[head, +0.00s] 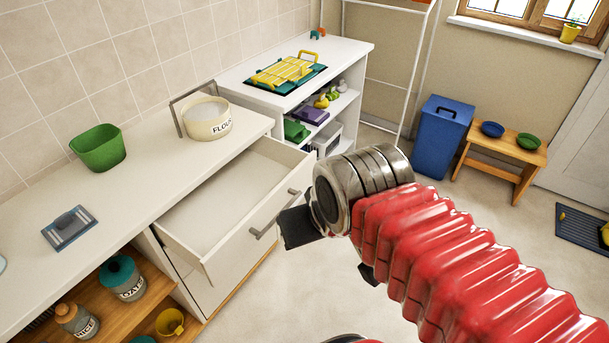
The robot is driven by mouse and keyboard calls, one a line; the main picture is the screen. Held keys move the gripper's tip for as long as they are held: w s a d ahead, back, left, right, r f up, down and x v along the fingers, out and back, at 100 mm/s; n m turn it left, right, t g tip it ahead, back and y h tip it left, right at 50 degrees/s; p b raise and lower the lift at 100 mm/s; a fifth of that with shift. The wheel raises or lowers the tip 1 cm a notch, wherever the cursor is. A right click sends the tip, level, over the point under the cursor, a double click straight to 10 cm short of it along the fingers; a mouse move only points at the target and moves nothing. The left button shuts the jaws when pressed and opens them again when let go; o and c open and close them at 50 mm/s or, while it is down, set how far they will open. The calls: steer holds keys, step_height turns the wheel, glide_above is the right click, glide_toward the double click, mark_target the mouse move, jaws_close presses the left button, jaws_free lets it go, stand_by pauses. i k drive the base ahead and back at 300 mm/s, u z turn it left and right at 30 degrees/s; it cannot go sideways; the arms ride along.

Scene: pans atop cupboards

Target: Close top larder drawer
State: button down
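The top larder drawer (222,192) is pulled out from under the white counter, and its inside looks empty. Its white front carries a grey bar handle (276,215). My gripper (300,228) is at the end of my red ribbed arm, just right of the handle in the picture. One dark finger points toward the handle, but I cannot tell whether it touches. Another dark part shows below the metal wrist. The wrist hides the rest of the gripper, so its opening is unclear.
A flour tin (207,119), a green tub (98,148) and a blue-grey item (70,228) stand on the counter (150,140). Open shelves with jars (122,278) lie left of the drawer. A blue bin (442,136) and wooden bench (510,150) stand behind.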

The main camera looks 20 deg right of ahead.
mark_target(212, 228)
steer(key=i, duration=0.85)
steer(key=z, duration=0.05)
